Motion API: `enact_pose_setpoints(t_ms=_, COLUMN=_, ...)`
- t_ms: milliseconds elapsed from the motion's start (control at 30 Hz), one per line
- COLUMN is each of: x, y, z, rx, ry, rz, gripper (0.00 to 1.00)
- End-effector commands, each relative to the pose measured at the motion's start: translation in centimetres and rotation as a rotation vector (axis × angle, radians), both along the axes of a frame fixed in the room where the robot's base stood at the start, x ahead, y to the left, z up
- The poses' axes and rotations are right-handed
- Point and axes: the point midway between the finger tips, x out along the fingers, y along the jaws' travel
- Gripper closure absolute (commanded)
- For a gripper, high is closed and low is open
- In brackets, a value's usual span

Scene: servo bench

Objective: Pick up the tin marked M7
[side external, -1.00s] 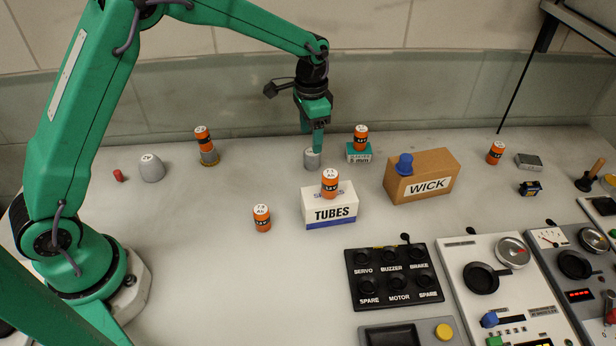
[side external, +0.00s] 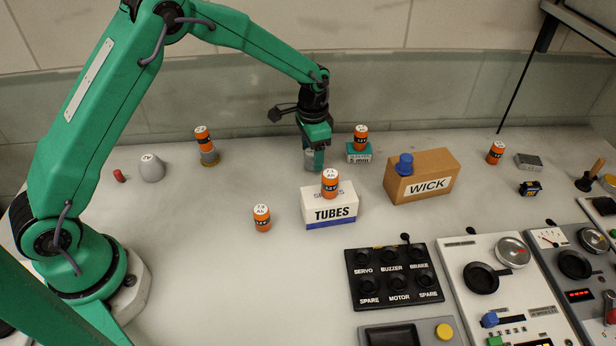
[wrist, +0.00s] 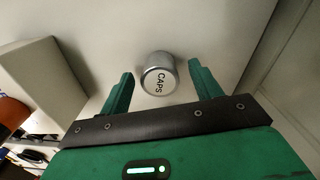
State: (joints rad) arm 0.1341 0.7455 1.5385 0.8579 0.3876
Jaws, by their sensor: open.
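A small grey tin (side external: 307,160) stands upright on the bench, partly hidden by my gripper (side external: 314,164). In the wrist view the lid of this tin (wrist: 158,80) reads CAPS, not M7. My gripper (wrist: 160,69) is open, with one finger on each side of the tin and a gap visible at both sides in the wrist view. A second grey piece (side external: 151,169), wider at its base, stands at the left with a mark on top too small to read. I can read M7 nowhere.
An orange cylinder on a teal box (side external: 359,156) stands close right of my gripper. The TUBES box (side external: 330,213) with another cylinder is in front, and the WICK box (side external: 421,177) further right.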

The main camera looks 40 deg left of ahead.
Motion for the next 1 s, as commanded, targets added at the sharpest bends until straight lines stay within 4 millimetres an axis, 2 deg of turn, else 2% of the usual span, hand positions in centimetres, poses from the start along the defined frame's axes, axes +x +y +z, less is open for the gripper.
enact_pose_setpoints(t_ms=200, x=-0.03, y=0.01, z=-1.33, rx=0.000, ry=0.000, rz=0.000, gripper=0.36)
enact_pose_setpoints(t_ms=667, x=-0.03, y=0.01, z=-1.33, rx=0.000, ry=0.000, rz=0.000, gripper=0.36)
enact_pose_setpoints(t_ms=767, x=-0.03, y=0.01, z=-1.33, rx=0.000, ry=0.000, rz=0.000, gripper=0.52)
enact_pose_setpoints(t_ms=933, x=-0.03, y=0.01, z=-1.33, rx=0.000, ry=0.000, rz=0.000, gripper=0.85)
enact_pose_setpoints(t_ms=1000, x=-0.02, y=0.00, z=-1.31, rx=0.000, ry=-0.001, rz=0.000, gripper=0.85)
